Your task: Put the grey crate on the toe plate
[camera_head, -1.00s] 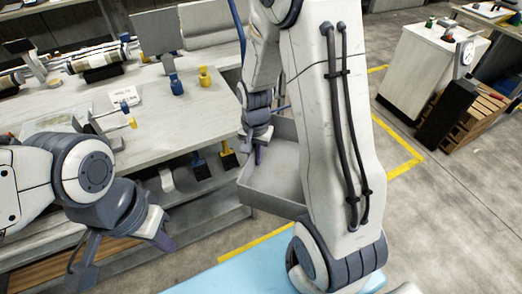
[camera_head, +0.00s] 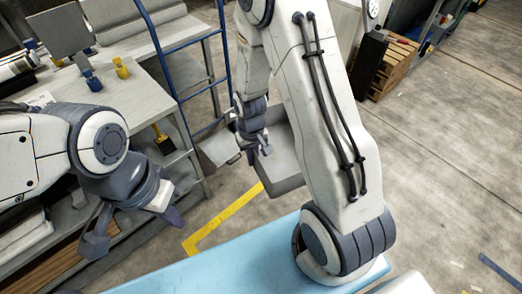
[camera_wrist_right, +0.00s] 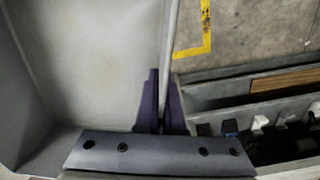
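The grey crate (camera_head: 285,160) is partly hidden behind my right arm in the head view. My right gripper (camera_head: 256,150) is at its left side. In the right wrist view the two purple fingers of my right gripper (camera_wrist_right: 164,103) stand on either side of the wall of the crate (camera_wrist_right: 90,60), pinching it. The crate's visible inside is empty. A grey plate that looks like the toe plate (camera_head: 216,150) lies at the foot of a blue tube frame (camera_head: 194,60), just left of the crate. My left gripper (camera_head: 135,229) is open and empty at the lower left.
A grey workbench (camera_head: 130,98) with yellow and blue items stands left of the blue frame. A yellow floor line (camera_head: 225,214) runs below the plate and crate. A wooden pallet (camera_head: 396,68) stands at the upper right. The concrete floor on the right is mostly clear.

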